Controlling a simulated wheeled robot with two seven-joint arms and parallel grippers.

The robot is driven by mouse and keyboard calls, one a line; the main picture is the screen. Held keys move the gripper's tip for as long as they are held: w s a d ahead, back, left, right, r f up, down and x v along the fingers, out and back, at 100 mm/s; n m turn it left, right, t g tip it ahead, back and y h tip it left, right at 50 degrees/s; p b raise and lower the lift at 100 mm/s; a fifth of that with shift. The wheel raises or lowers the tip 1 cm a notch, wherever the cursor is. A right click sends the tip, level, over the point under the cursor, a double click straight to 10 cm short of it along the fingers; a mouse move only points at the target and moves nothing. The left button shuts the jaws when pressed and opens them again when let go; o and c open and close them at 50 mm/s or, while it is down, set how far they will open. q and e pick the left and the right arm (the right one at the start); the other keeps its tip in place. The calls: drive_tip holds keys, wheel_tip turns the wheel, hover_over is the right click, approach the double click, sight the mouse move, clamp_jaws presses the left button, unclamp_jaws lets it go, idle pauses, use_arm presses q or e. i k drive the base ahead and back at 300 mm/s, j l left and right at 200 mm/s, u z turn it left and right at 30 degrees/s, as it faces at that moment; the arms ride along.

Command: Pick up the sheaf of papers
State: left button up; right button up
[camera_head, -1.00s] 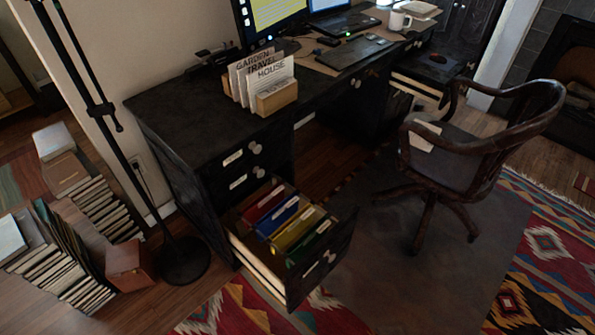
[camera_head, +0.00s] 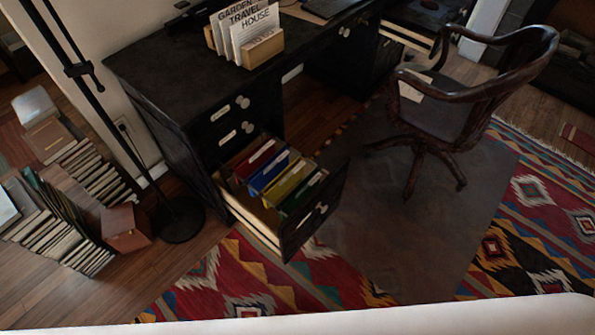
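A small pale sheaf of papers (camera_head: 412,90) shows at the seat of the dark wooden armchair (camera_head: 450,110), at the upper right. The chair's arm and curved back partly cover it, and it is too small to tell how many sheets it has. The chair stands on the grey mat, turned toward the desk. Neither of my grippers is in view.
A black desk (camera_head: 190,75) bears a wooden file holder (camera_head: 262,48). Its open lower drawer (camera_head: 285,205) juts out, holding coloured folders. A floor lamp base (camera_head: 180,222) and books (camera_head: 95,175) stand at left. The grey mat (camera_head: 385,220) is clear before the chair.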

sight(244, 31)
drive_tip(key=i+j, duration=0.25)
drive_tip(key=j, duration=0.15)
drive_tip(key=i+j, duration=0.2)
drive_tip(key=j, duration=0.2)
drive_tip(key=i+j, duration=0.25)
drive_tip(key=j, duration=0.15)
